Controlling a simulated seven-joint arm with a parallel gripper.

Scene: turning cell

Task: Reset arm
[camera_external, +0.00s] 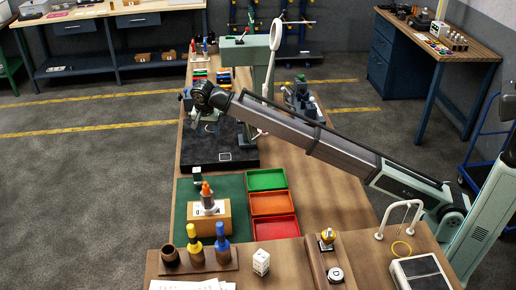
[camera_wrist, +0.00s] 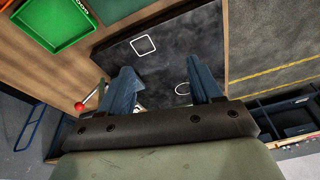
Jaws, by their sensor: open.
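My arm reaches from the right across the bench in the external view. My gripper (camera_external: 207,122) hangs at the arm's left end, above the black plate (camera_external: 195,159), and is small there. In the wrist view, my gripper (camera_wrist: 163,82) has its two blue-grey fingers apart. I see nothing held between them. The black plate (camera_wrist: 215,50) lies below the fingers, with a white square outline and a white ring on it.
Green (camera_external: 266,179), orange (camera_external: 270,203) and red (camera_external: 280,228) trays lie beside a green mat (camera_external: 232,190). Several bottles and blocks stand in front. A green machine (camera_external: 245,55) with a white ring stands behind the arm. A red-knobbed lever (camera_wrist: 80,107) is near the fingers.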

